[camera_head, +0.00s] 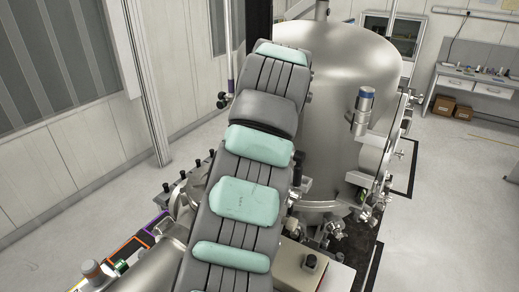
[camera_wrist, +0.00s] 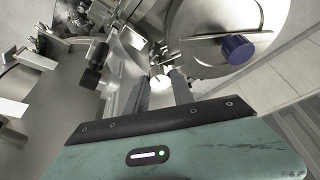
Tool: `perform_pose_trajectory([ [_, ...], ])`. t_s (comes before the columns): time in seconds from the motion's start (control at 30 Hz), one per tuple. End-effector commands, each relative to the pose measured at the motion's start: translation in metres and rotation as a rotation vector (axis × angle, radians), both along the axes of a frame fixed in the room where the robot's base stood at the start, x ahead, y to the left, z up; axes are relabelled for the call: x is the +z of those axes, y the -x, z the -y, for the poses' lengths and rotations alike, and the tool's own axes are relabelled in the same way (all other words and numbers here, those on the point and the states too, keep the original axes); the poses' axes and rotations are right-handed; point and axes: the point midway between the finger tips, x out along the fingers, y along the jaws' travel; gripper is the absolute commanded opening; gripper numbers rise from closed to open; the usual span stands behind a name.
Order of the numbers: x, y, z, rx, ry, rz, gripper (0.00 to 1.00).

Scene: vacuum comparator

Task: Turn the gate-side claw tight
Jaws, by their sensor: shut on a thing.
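My gripper (camera_wrist: 161,79) shows in the wrist view, with its two grey fingers reaching away from the teal palm. They are shut on a small metal piece at a flange, which appears to be the gate-side claw (camera_wrist: 158,70). The fingertips cover much of it, so its exact shape and how tight it sits cannot be told. A round metal flange (camera_wrist: 195,22) rises just beyond and to the right of the fingertips. In the head view my arm hides the gripper and the claw.
A dark-blue-ended cylinder (camera_wrist: 238,47) stands right of the fingers, and black fittings (camera_wrist: 95,65) stand to their left. In the head view a large steel chamber (camera_head: 340,75) stands behind my arm, with pipes and valves (camera_head: 365,190) on its right. Open floor (camera_head: 470,200) lies further right.

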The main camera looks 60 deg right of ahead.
Motion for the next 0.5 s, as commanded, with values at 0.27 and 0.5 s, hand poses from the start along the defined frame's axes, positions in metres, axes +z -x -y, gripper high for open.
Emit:
perform_pose_trajectory([
  [0.27,-0.0001,-0.0002,-0.0002,0.013,0.000,0.000,0.00],
  [0.5,-0.0001,-0.0003,0.0000,0.012,0.000,0.000,0.32],
])
